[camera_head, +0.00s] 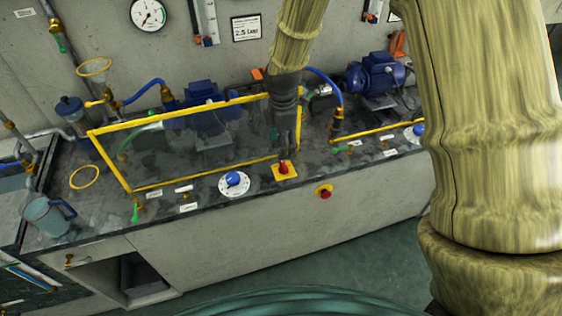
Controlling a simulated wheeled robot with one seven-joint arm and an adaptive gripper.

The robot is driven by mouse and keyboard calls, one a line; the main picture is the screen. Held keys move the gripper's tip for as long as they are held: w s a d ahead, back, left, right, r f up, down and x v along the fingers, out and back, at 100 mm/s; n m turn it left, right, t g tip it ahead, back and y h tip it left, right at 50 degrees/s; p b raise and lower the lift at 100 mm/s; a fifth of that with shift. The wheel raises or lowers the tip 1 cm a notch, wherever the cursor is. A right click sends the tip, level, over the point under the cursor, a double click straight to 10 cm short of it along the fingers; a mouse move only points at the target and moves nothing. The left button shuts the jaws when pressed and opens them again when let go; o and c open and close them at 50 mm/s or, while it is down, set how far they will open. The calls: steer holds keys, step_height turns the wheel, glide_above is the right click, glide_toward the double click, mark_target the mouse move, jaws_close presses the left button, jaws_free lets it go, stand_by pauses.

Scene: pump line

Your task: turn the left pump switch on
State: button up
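A red rotary switch (284,168) on a yellow square plate stands on the dark bench top near its front edge. It is to the right of a blue knob (233,180) on a white round dial. My gripper (285,154) points down at the red switch, its fingertips over or against the top of the handle. I cannot tell whether they touch it or whether the fingers are apart. The gripper partly hides the switch. A blue pump (207,118) sits behind a clear panel with a yellow frame (165,182) on the left. I cannot read the switch's setting.
A red button (325,194) is on the bench front. A second blue pump (375,75) and another blue knob (418,130) are farther right, partly behind my arm. A grey-blue jug (47,216) stands at the left. The yellow-framed panel rises close to my gripper.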

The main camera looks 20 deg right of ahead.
mark_target(282, 165)
steer(key=shift+f+p, duration=0.95)
steer(key=shift+f, duration=3.8)
steer(key=c, duration=1)
